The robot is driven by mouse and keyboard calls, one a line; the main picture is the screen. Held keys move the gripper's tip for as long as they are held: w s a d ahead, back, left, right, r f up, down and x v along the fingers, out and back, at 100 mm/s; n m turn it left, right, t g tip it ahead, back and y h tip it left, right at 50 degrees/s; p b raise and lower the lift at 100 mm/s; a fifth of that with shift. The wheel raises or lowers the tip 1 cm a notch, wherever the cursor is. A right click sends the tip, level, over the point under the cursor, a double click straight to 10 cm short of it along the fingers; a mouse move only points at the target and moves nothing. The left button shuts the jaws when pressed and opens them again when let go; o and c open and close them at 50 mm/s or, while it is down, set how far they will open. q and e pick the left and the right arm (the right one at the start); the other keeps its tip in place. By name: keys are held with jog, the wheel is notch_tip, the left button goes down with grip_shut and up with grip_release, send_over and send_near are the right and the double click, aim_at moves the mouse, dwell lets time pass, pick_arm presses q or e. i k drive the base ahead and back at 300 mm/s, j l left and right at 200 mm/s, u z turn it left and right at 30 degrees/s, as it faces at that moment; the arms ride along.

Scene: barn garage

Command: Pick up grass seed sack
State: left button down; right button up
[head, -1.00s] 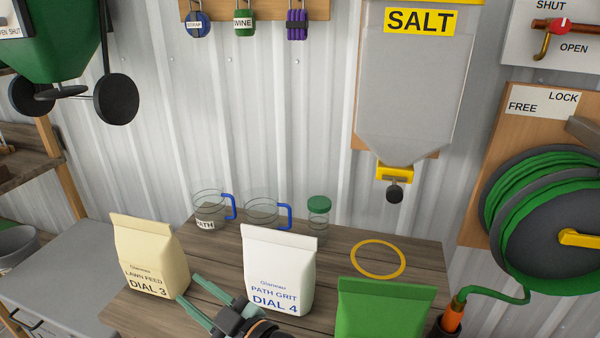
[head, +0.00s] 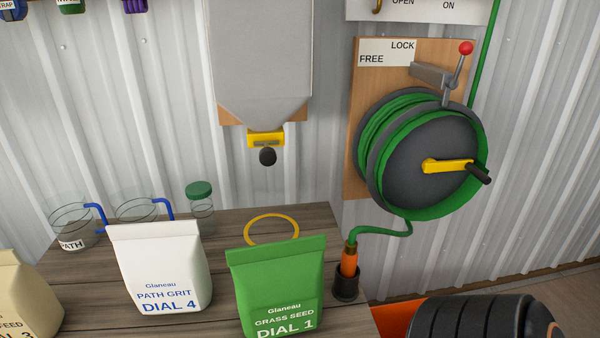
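The grass seed sack (head: 277,285) is green, with the label "Glaneau GRASS SEED DIAL 1". It stands upright at the front right of the wooden table (head: 80,285), and its lower edge is close to the bottom of the head view. A yellow ring (head: 271,218) lies on the table behind it.
A white path grit sack (head: 160,270) stands left of the green one, and a cream sack (head: 22,300) is farther left. Clear jugs and a green-lidded jar (head: 200,210) stand behind. A hose reel (head: 425,155), a nozzle holder (head: 346,285) and a black ribbed object (head: 480,318) are to the right.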

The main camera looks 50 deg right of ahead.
aim_at(279, 285)
jog(key=l+z, duration=0.1)
jog(key=z, duration=1.35)
